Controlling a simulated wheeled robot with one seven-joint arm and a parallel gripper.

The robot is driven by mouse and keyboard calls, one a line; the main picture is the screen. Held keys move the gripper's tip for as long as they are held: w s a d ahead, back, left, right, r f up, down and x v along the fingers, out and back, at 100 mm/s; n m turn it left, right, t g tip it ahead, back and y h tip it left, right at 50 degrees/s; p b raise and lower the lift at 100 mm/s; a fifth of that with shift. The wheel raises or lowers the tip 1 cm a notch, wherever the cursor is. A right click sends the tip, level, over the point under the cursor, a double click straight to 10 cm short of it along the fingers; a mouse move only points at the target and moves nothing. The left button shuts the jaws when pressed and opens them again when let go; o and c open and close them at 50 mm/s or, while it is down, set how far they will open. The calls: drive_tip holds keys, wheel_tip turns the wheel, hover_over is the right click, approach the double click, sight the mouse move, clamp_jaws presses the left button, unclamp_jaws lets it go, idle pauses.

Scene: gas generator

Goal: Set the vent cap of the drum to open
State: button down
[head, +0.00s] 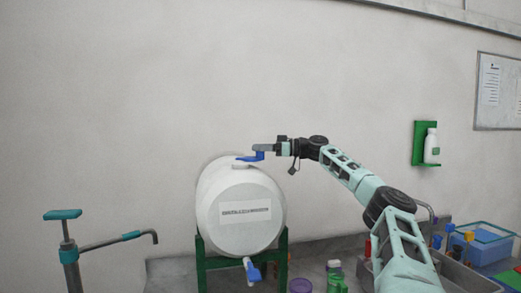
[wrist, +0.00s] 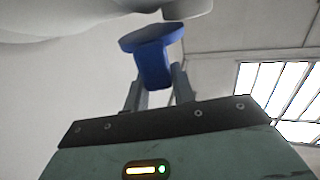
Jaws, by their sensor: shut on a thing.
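The white drum (head: 236,205) lies on its side on a green stand, with a printed label on its front. The blue vent cap (head: 249,158) is on top of the drum. My gripper (head: 263,148) reaches in from the right and is shut on the cap, just above the drum's top. In the wrist view the blue cap (wrist: 153,55) has a wide flat top part and a narrower tab between my two grey fingers (wrist: 158,84). The drum's white body (wrist: 60,20) fills the upper left there. The cap's exact seating on the drum is hard to tell.
A blue-handled tap (head: 252,272) is at the drum's lower front. A hand pump (head: 68,240) stands at left. Bottles, a sink and a blue bin (head: 485,245) are at lower right. A green wall holder (head: 421,143) with a bottle hangs at right. The wall above is clear.

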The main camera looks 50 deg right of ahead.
drive_tip(key=shift+f, duration=0.2)
drive_tip(key=c, duration=1.2)
unclamp_jaws()
drive_tip(key=shift+w, duration=0.1)
drive_tip(key=shift+o, duration=0.2)
drive_tip(key=b+v, duration=0.5)
drive_tip(key=v, duration=1.2)
drive_tip(key=shift+s, duration=0.25)
drive_tip(key=shift+d, duration=0.15)
